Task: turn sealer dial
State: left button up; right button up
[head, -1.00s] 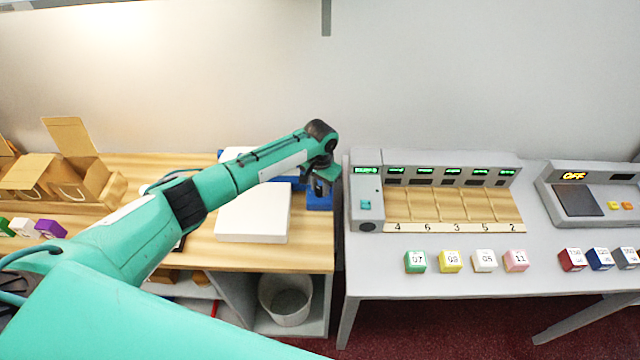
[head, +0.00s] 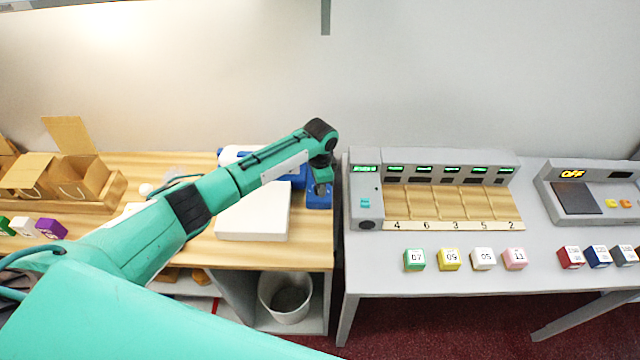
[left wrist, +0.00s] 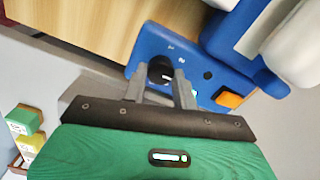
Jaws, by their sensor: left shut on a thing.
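The blue sealer (head: 318,198) stands at the right end of the wooden counter, mostly behind my left arm in the head view. In the left wrist view its blue panel (left wrist: 190,52) carries a dark round dial (left wrist: 160,72), small white marks and an orange button (left wrist: 230,99). In the head view the left gripper (head: 322,184) is at the sealer's panel, and the dial is hidden. My right gripper is in neither view.
A white flat box (head: 252,222) lies left of the sealer on the wooden counter. A grey table with a slotted display unit (head: 436,168) and several coloured cubes stands to the right, across a narrow gap. A white bin (head: 286,298) is below.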

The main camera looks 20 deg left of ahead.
pick_arm(q)
jog(key=shift+r, duration=0.1)
dwell(0.4)
jog(key=o, duration=1)
jog(key=shift+r+b, duration=1.9)
jog(key=shift+r, duration=4.95)
